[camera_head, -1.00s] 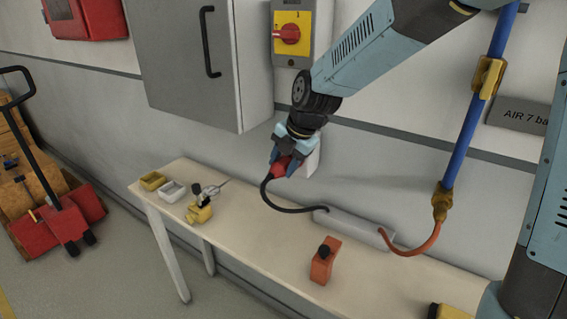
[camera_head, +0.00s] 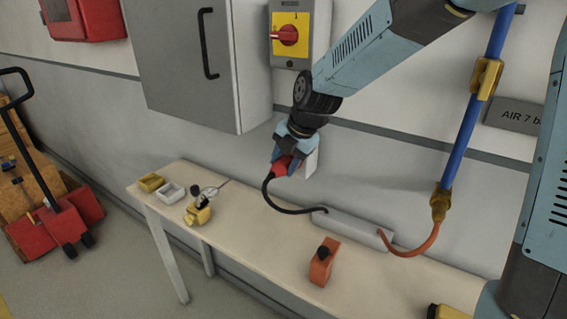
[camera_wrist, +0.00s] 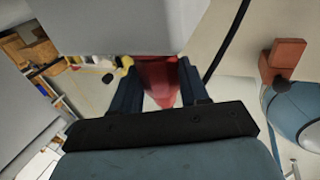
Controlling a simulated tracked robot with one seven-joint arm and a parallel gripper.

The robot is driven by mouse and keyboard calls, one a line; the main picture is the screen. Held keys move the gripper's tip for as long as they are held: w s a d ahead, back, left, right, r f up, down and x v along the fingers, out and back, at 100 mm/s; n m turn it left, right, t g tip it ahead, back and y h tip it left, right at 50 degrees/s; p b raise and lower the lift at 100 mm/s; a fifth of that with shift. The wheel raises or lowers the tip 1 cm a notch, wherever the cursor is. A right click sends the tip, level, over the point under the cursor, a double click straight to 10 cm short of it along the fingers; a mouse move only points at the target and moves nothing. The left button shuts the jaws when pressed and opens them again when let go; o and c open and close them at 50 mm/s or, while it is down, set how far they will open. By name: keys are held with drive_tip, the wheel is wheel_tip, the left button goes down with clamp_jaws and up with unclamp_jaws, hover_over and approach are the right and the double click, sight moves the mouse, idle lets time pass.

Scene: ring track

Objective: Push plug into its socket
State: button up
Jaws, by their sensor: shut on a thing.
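A red plug (camera_head: 283,164) with a black cable is held in my gripper (camera_head: 284,160), which is shut on it. In the head view the plug is above the bench, close to a light-grey box on the wall (camera_head: 311,162). In the wrist view the red plug (camera_wrist: 159,80) sits between my two dark fingers. Its front end is hidden behind the large pale box (camera_wrist: 120,25), so I cannot tell how far in it is. The socket opening itself is not visible.
The bench (camera_head: 255,225) holds a grey cable box (camera_head: 350,228), an orange block with a black knob (camera_head: 323,262), a yellow tool (camera_head: 198,212) and small trays (camera_head: 172,192). A blue pipe (camera_head: 474,120) and a wall cabinet (camera_head: 195,60) flank the arm.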

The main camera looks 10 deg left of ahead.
drive_tip(key=shift+w, duration=0.15)
drive_tip(key=o, duration=1.3)
drive_tip(key=shift+d+r, duration=0.1)
drive_tip(key=v, duration=1.3)
drive_tip(key=shift+d+r, duration=0.1)
drive_tip(key=shift+r, duration=0.15)
